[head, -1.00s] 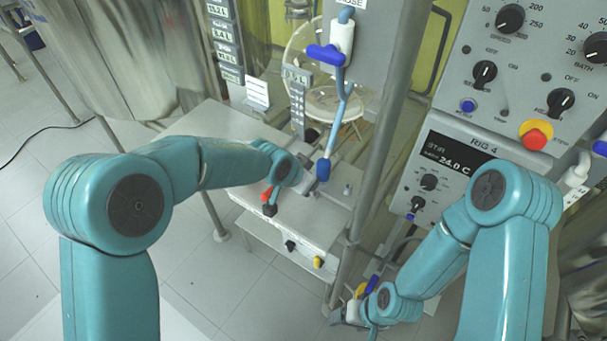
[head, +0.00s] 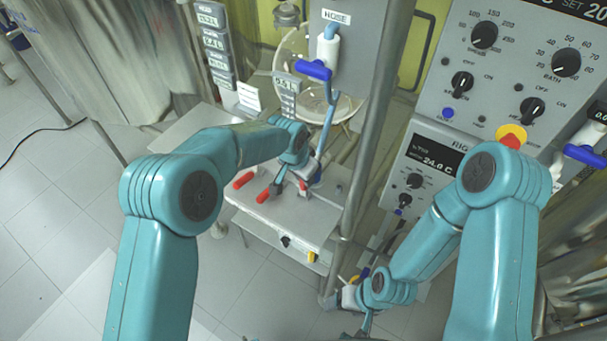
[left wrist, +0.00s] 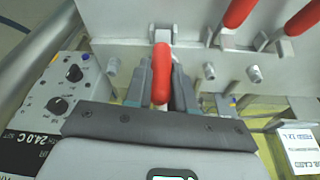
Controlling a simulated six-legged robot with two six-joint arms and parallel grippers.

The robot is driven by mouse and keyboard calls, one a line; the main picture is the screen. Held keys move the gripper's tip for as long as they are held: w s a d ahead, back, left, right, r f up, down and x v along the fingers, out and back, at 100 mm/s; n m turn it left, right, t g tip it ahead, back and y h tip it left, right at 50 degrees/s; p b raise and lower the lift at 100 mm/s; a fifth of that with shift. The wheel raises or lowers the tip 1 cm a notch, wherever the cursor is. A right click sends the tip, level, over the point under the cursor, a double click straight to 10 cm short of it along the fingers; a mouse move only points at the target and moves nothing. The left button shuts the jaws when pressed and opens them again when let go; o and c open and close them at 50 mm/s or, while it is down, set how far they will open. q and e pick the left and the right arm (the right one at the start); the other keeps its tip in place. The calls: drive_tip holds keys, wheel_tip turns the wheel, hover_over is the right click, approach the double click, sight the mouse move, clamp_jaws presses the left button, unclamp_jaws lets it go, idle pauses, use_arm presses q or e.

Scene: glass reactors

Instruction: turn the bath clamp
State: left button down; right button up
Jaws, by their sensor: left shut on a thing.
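The clamp's red handle (left wrist: 161,75) stands between the two grey fingers of my left gripper (left wrist: 161,88) in the left wrist view. The fingers are shut on it, and it points toward the camera from a pale metal plate.
Two other red handles, one (left wrist: 238,12) and another (left wrist: 303,18), stand close by; two red handles also show on the bench (head: 293,225), one (head: 243,180) and one (head: 263,196). A blue-handled hose valve (head: 314,70) and metal post (head: 366,150) are close. The control panel (head: 520,75) is right.

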use_arm(q)
drive_tip(key=c, duration=1)
unclamp_jaws()
drive_tip(key=shift+o, duration=0.2)
drive_tip(key=b+v, duration=0.2)
drive_tip(key=v, duration=1.4)
drive_tip(key=shift+r, duration=0.15)
drive_tip(key=shift+s, duration=0.1)
